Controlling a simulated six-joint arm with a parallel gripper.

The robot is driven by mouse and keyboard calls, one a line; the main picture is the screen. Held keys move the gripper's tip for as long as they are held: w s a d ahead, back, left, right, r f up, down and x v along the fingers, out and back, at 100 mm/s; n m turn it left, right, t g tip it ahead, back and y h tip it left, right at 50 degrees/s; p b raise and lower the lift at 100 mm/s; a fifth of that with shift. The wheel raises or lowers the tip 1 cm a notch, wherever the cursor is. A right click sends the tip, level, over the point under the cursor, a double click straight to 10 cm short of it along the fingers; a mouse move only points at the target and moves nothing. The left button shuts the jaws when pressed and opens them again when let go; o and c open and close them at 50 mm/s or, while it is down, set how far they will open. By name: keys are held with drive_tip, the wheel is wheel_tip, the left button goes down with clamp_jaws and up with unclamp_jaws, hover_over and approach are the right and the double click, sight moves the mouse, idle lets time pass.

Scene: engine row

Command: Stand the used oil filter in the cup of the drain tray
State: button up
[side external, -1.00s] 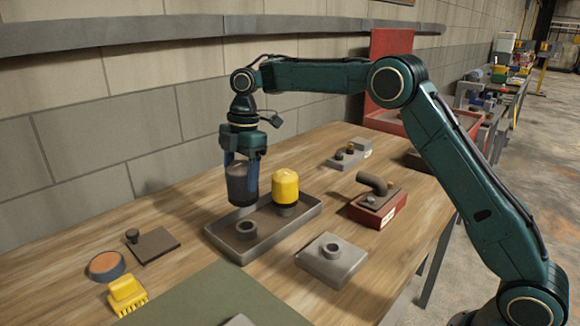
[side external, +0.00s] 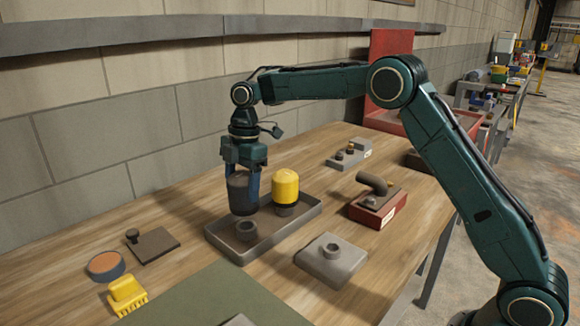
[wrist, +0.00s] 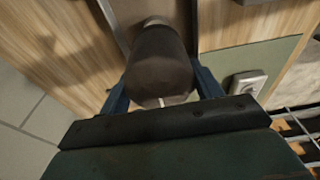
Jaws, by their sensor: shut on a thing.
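The used oil filter, a dark grey cylinder (side external: 242,196), hangs upright in my gripper (side external: 243,185), whose blue fingers are shut on its sides. It is also large in the wrist view (wrist: 160,65), between the fingers. The grey drain tray (side external: 226,244) lies under it. A round grey cup (side external: 246,231) in the tray is just below the filter's lower end and slightly nearer the camera in the side view. I cannot tell whether they touch. A round grey edge (wrist: 157,21) shows past the filter in the wrist view.
A yellow filter (side external: 285,186) stands on a dark base close to the right of the held filter. A grey block with a ring (side external: 331,258), a red box with a pipe (side external: 378,205), a yellow brush (side external: 127,295) and a dark plate (side external: 154,245) lie around the tray.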

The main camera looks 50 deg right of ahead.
sight(244, 173)
drive_tip(key=shift+f, duration=2.1)
drive_tip(key=shift+f, duration=0.2)
drive_tip(key=o, duration=1.1)
drive_tip(key=shift+r, duration=0.1)
drive_tip(key=shift+d+r, duration=0.2)
drive_tip(key=shift+r, duration=1)
drive_tip(key=shift+d+r, duration=0.15)
drive_tip(key=shift+r, duration=1.05)
drive_tip(key=shift+d+r, duration=0.2)
drive_tip(key=shift+r, duration=1)
